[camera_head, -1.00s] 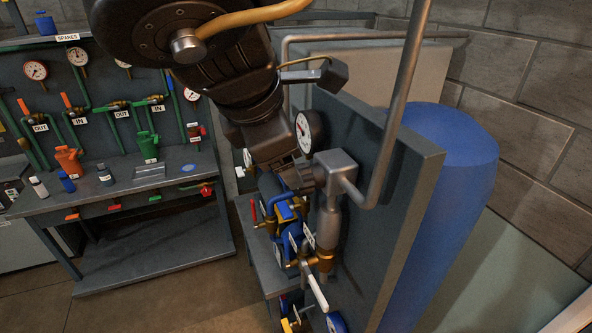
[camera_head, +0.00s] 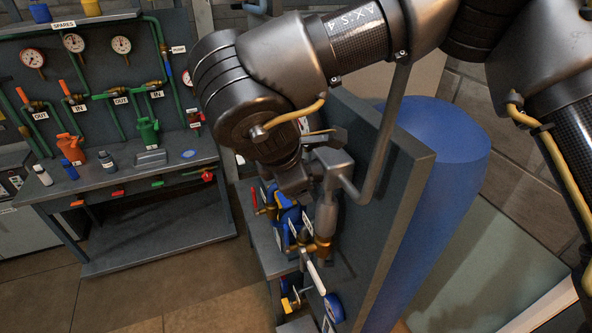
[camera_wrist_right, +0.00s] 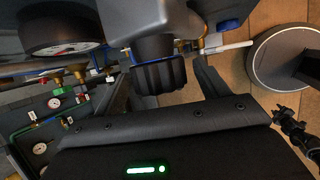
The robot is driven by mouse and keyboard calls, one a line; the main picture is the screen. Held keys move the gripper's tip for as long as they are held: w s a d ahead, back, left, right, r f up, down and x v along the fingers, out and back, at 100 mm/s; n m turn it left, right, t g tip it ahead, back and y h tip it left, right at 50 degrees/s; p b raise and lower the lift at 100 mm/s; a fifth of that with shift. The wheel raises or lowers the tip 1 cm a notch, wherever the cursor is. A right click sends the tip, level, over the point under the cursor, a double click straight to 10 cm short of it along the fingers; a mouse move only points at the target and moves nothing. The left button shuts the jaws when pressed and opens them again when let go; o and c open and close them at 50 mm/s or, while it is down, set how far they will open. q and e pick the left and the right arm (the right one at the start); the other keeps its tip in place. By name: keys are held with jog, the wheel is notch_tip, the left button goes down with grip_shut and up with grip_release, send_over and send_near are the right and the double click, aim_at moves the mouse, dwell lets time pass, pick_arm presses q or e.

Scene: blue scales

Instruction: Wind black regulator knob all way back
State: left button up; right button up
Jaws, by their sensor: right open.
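The black ribbed regulator knob (camera_wrist_right: 160,76) shows in the right wrist view, under a dark regulator body (camera_wrist_right: 153,45). My right gripper (camera_wrist_right: 161,80) is open, with one finger to the left of the knob and the other to its right. Gaps show between the knob and the fingers; I cannot tell its depth between them. In the head view my right arm comes in from the right and its wrist hangs over the blue and brass valve assembly (camera_head: 292,218), hiding the knob. My left gripper is not in view.
A grey pipe (camera_head: 388,135) and upright panel (camera_head: 398,200) stand close right of my right wrist, with a blue tank (camera_head: 440,160) behind. A round gauge (camera_wrist_right: 65,32) sits near the left finger. A bench (camera_head: 140,175) with bottles stands left; floor between is clear.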

jog(key=c, duration=1)
jog(key=g, duration=0.2)
jog(key=shift+w+r+g+h+p, duration=0.2)
jog(key=shift+g+h+p, duration=0.1)
jog(key=shift+h, duration=0.1)
jog(key=shift+a+f+n+g+h, duration=0.15)
jog(key=shift+n+g+h, duration=0.35)
jog(key=shift+g, duration=0.7)
jog(key=o, duration=1)
